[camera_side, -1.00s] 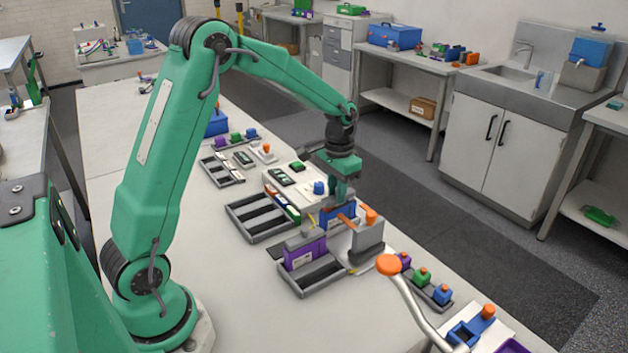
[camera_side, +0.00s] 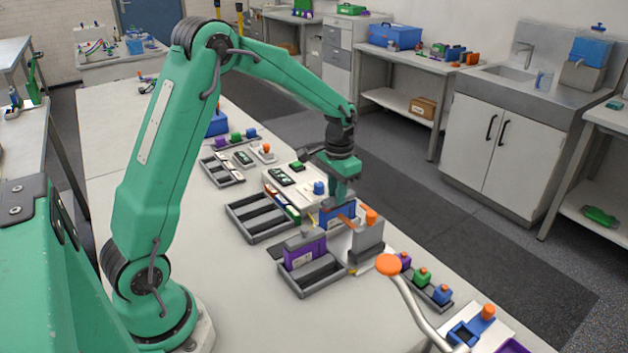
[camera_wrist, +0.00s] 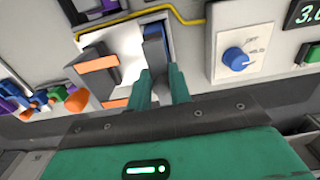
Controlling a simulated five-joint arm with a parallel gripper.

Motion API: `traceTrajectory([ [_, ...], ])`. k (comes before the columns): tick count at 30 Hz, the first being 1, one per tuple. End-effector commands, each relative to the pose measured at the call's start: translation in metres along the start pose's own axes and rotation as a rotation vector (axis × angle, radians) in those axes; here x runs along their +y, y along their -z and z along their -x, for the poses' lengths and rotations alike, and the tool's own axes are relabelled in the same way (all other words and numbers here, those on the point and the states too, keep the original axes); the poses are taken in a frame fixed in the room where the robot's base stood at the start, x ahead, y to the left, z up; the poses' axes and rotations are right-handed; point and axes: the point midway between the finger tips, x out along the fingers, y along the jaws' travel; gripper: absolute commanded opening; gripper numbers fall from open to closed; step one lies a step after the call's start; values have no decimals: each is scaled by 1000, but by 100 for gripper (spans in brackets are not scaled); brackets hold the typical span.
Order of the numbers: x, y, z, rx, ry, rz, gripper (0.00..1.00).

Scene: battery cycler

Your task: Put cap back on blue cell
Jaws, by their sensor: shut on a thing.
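The blue cell (camera_side: 340,214) is below my gripper (camera_side: 339,199) at the middle of the bench in the side view. In the wrist view the blue cell (camera_wrist: 156,46) shows as a narrow dark-blue piece with a grey edge, just beyond my two green fingers (camera_wrist: 163,82). The fingers are close together and shut on its near end. The contact itself is partly hidden between the fingers. I cannot tell a separate cap on the blue cell in either view.
A grey stand with an orange knob (camera_side: 371,216) rises close to the right of my gripper. Another grey tray (camera_side: 262,216) lies left. An instrument with a blue dial (camera_wrist: 237,60) is close by.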

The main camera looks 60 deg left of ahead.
Motion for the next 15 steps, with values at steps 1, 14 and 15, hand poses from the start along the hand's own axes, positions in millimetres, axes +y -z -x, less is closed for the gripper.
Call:
traceTrajectory([
  [1, 0, 0, -1, -1, 0, 0, 0],
  [14, 0, 0, -6, 0, 0, 0, 0],
  [15, 0, 0, -6, 0, 0, 0, 0],
])
